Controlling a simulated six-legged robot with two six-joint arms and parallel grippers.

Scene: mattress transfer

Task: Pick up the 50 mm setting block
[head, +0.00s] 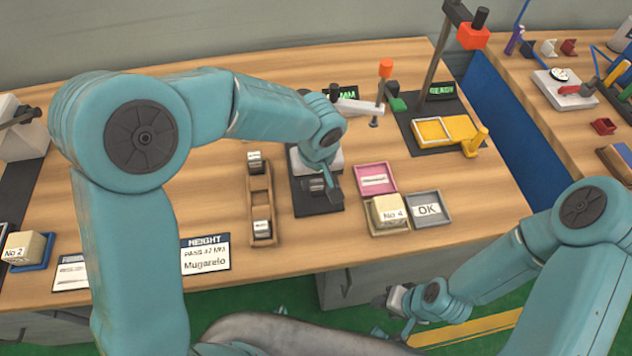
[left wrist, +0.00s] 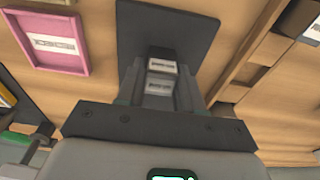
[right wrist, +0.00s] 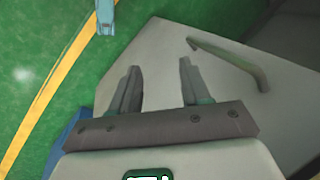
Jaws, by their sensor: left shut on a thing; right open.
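My left gripper (head: 325,188) reaches down over the dark base plate of the height gauge (head: 322,207) in the head view. It is shut on a small metallic setting block (head: 316,185). In the left wrist view the block (left wrist: 161,67) shows between the fingers, with a pale label too small to read. Other small labelled blocks sit in the wooden rack, one at its far end (head: 254,161) and one at its near end (head: 262,228). My right gripper (right wrist: 160,80) is open and empty, away from the bench top, over the green floor and a grey cabinet.
The wooden rack (head: 261,190) lies left of the plate. A pink tray (head: 374,178) and a grey OK tray (head: 429,208) lie right of it; a No 4 block (head: 390,211) stands in front.

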